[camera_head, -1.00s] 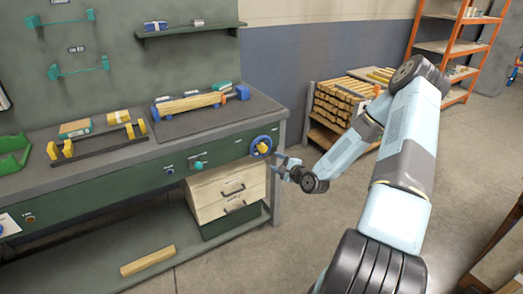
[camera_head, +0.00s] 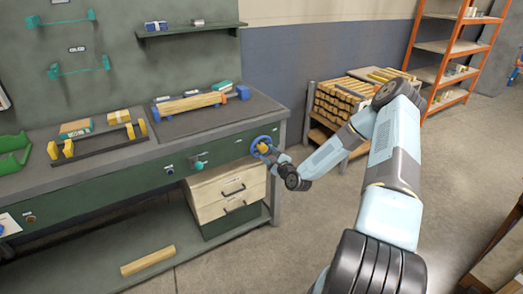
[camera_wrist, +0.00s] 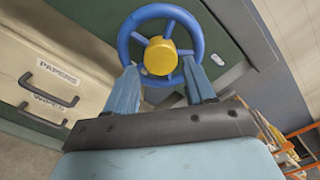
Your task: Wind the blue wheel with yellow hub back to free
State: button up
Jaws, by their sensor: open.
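The blue wheel (camera_head: 263,142) with a yellow hub (camera_wrist: 160,56) is mounted on the front of the green bench, near its right end. In the wrist view the blue wheel (camera_wrist: 140,15) has spokes around the hub and faces me. My gripper (camera_head: 272,153) is at the wheel from the right and front. In the wrist view my gripper (camera_wrist: 158,80) is open, with one finger on each side of the hub's lower part, overlapping the wheel's lower rim. I cannot tell whether the fingers touch the wheel. The bottom of the rim is partly hidden.
A teal knob (camera_head: 199,165) sits on the bench front, left of the wheel. Pale drawers (camera_head: 228,190) labelled in the wrist view are below. A turned wood piece (camera_head: 190,104) lies on the bench top. A rack of wood (camera_head: 345,105) stands behind my arm.

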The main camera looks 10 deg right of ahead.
aim_at(265, 150)
jog(key=shift+x, duration=2.65)
